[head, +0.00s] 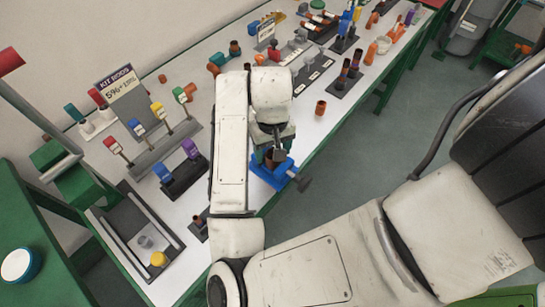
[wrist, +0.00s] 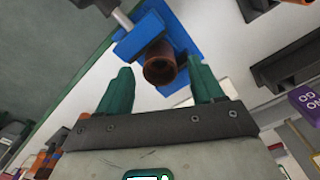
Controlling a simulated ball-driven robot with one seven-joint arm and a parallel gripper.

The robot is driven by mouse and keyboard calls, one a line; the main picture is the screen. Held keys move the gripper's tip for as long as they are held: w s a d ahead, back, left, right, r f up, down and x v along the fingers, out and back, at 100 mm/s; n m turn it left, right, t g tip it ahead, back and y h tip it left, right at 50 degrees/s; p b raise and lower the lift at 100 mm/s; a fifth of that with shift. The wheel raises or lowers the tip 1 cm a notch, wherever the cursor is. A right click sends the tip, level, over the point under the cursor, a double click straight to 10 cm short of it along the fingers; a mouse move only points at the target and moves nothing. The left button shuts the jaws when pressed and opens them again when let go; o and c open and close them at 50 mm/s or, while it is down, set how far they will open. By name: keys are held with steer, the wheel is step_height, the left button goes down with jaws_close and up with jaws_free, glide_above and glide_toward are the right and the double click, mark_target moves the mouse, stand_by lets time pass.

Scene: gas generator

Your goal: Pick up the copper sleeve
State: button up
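In the wrist view, a copper sleeve (wrist: 161,68), a short brown-orange tube with its open end facing me, sits in a blue vise (wrist: 184,40). My gripper (wrist: 162,78) has its two green fingers spread apart, one on each side of the sleeve's end, with gaps and nothing held. In the head view, my gripper (head: 274,136) hangs over the blue vise (head: 268,178) at the table's front edge. The sleeve there is mostly hidden by my gripper. Another short copper tube (head: 320,107) stands alone on the white table to the right.
The vise's grey screw handle (head: 303,183) sticks out past the front edge. A dark rack with purple and blue pieces (head: 183,178) stands left of my arm. A dark tray (head: 125,238) lies further left. White tabletop right of the vise is clear around the lone tube.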

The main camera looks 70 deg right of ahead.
steer(key=c, duration=1)
steer(key=shift+r, duration=0.15)
steer(key=shift+c, duration=0.2)
